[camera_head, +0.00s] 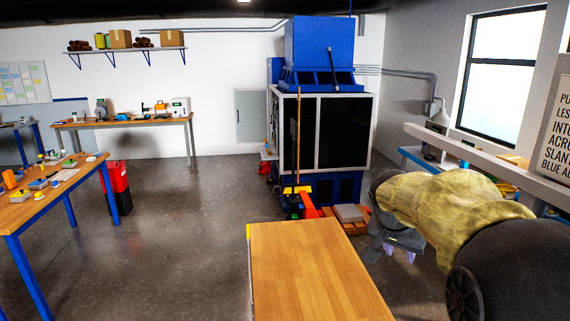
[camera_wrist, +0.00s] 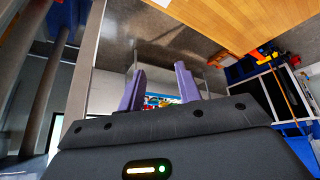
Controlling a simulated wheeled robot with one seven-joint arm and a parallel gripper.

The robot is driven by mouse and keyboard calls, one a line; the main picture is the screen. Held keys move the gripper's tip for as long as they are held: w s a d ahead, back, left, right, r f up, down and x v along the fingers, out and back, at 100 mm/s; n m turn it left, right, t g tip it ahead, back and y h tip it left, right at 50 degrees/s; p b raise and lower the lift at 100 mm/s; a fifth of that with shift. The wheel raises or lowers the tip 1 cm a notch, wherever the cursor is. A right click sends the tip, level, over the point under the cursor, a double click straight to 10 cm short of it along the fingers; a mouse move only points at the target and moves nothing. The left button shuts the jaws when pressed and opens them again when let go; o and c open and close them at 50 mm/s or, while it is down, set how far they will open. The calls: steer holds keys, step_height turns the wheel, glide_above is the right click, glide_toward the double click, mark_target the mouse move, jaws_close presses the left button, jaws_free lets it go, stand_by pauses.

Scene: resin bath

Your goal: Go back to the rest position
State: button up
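My gripper (camera_head: 400,253) hangs to the right of the bare wooden tabletop in the head view, with its purple fingers pointing down. My arm reaches in from the right edge in a yellowish cover. In the wrist view my gripper (camera_wrist: 160,70) has its two purple fingers spread apart, with nothing between them. The fingers touch nothing that I can see.
A bare wooden tabletop (camera_head: 312,268) is in front of me. A blue-and-white machine (camera_head: 325,130) stands behind it, with an orange pallet jack (camera_head: 308,205) at its foot. A cluttered workbench (camera_head: 50,190) is at left. Open floor (camera_head: 185,225) lies between bench and tabletop.

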steer(key=s+a+f+n+g+y+b, duration=0.1)
steer(key=s+a+f+n+y, duration=0.1)
steer(key=s+a+f, duration=0.3)
steer(key=s+a+f+n+y+b, duration=0.1)
steer(key=s+a+f+n, duration=0.3)
steer(key=s+f, duration=0.8)
step_height(320, 180, down, 4)
steer(key=shift+s+a+r+n+g+y, duration=0.25)
steer(key=shift+a+n+g+y, duration=0.2)
steer(key=shift+n, duration=0.35)
steer(key=shift+d, duration=0.1)
